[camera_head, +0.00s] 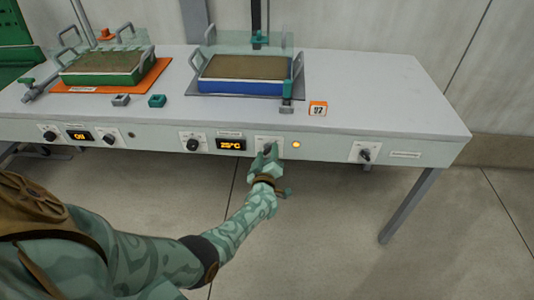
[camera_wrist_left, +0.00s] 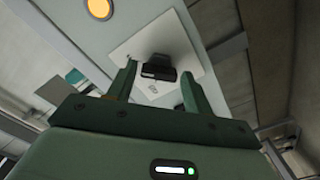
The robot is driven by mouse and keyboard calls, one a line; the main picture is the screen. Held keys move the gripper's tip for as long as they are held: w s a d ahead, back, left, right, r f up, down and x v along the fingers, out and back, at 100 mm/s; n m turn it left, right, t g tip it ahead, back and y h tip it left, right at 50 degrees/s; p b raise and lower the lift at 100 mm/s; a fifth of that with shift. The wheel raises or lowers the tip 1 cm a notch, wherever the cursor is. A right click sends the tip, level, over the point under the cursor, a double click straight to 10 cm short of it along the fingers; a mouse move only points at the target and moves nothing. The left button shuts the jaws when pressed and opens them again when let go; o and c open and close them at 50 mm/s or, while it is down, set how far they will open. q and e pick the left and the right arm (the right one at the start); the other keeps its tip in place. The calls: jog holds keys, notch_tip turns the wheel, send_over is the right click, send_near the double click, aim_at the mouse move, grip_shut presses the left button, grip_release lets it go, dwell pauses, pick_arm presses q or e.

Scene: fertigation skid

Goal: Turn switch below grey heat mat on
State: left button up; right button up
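The grey heat mat (camera_head: 299,88) lies on the bench under a blue tray (camera_head: 240,88) of brown soil. On the bench's front panel below it is a switch with a dark knob on a white plate (camera_wrist_left: 140,45). An orange light (camera_head: 296,144) glows to its right; it also shows in the left wrist view (camera_wrist_left: 99,8). My left gripper (camera_head: 268,150) is in front of the switch and partly hides it. In the left wrist view its two fingers stand apart, one on each side of the dark knob (camera_wrist_left: 158,67), with small gaps visible. My right gripper is not in view.
Left of the switch are a display reading 25°C (camera_head: 231,144) and another knob (camera_head: 192,144). A further knob (camera_head: 364,154) is to the right. An orange mat (camera_head: 150,78) with a green tray (camera_head: 105,70) lies at left. The floor at right is clear.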

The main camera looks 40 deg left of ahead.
pick_arm(q)
jog(key=shift+o, duration=0.2)
jog(key=shift+r, duration=0.1)
jog(key=shift+s+d+r+p, duration=0.1)
jog(key=shift+s+d+p, duration=0.1)
jog(key=shift+s+p, duration=0.15)
jog(key=p+v, duration=0.6)
jog(key=v, duration=0.9)
jog(key=shift+s+d, duration=0.15)
jog(key=shift+d, duration=0.05)
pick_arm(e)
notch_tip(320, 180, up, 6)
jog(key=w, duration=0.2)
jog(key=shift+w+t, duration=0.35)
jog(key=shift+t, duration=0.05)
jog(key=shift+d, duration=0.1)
